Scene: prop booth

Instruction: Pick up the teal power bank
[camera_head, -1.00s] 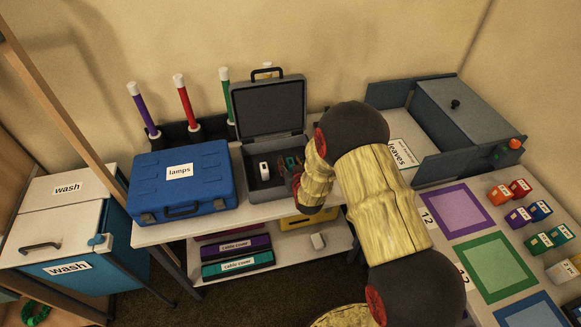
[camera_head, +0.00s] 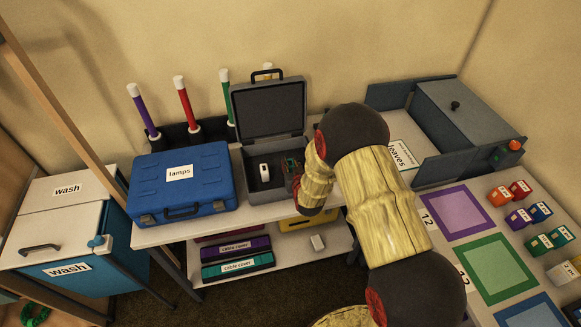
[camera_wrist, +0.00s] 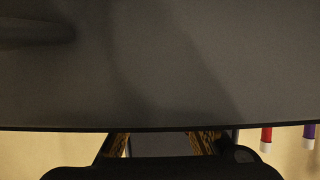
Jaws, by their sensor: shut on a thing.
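The open grey case (camera_head: 268,196) stands on the white table with its lid upright behind it. My gripper (camera_head: 291,167) reaches into the right part of the case. It is shut on the teal power bank (camera_head: 289,161), of which only a small teal patch shows between the dark fingers. My arm and wrist hide much of the gripper from the right. Whether the power bank touches the case floor I cannot tell. In the wrist view a broad dark surface, apparently the case lid, fills most of the picture, and the held thing cannot be made out.
A white device (camera_head: 265,172) lies in the case, left of my gripper. The blue lamps case (camera_head: 200,190) stands close on the left. Coloured tubes (camera_head: 186,100) stand behind. A grey bin (camera_head: 445,165) stands to the right, near a table with coloured squares (camera_head: 493,266) and small blocks.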

